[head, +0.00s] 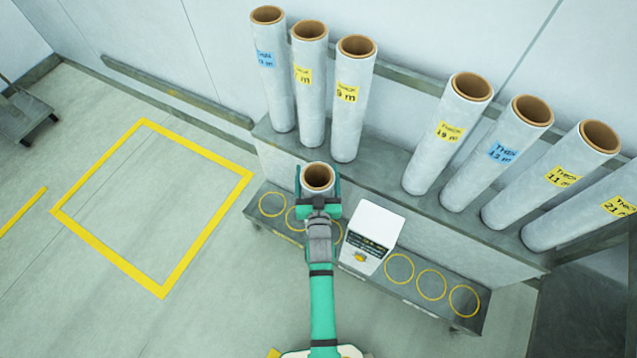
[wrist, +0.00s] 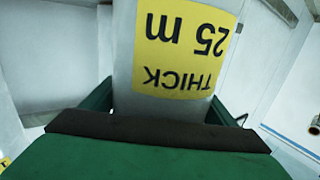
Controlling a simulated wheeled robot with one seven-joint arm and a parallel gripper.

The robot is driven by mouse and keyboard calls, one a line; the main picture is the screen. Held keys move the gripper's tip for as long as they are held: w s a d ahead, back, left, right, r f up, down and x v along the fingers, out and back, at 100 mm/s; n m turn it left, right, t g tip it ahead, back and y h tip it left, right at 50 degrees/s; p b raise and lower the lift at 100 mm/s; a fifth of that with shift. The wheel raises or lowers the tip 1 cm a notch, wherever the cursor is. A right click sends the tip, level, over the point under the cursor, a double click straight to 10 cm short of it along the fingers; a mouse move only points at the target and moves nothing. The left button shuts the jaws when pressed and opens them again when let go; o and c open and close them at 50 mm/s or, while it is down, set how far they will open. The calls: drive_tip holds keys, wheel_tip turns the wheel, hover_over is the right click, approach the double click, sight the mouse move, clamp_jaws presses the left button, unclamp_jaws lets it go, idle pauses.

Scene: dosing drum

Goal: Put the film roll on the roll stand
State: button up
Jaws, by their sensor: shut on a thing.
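My gripper (head: 318,200) is shut on a film roll (head: 317,178), which is upright with its brown core opening facing up. In the wrist view the held film roll (wrist: 125,45) carries a yellow label reading THICK 25 m, upside down in the picture. The roll is in front of the grey shelf, over the low grey stand (head: 381,285) as seen from the head. The stand has several yellow rings, which look empty where visible. My gripper and arm hide part of the stand, and the roll's lower end is hidden.
Several labelled rolls stand on the grey shelf (head: 385,182) behind, with a gap between the left group (head: 355,100) and right group (head: 448,135). A white box (head: 375,227) with a dark panel sits mid-stand. A yellow floor square (head: 150,210) at left is empty.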

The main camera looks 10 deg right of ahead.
drive_tip(key=w+f, duration=0.5)
drive_tip(key=f, duration=0.3)
drive_tip(key=shift+f, duration=0.3)
idle(0.3)
drive_tip(key=o, duration=2.1)
drive_tip(key=shift+s+f, duration=0.1)
drive_tip(key=shift+f, duration=0.2)
drive_tip(key=shift+r, duration=0.15)
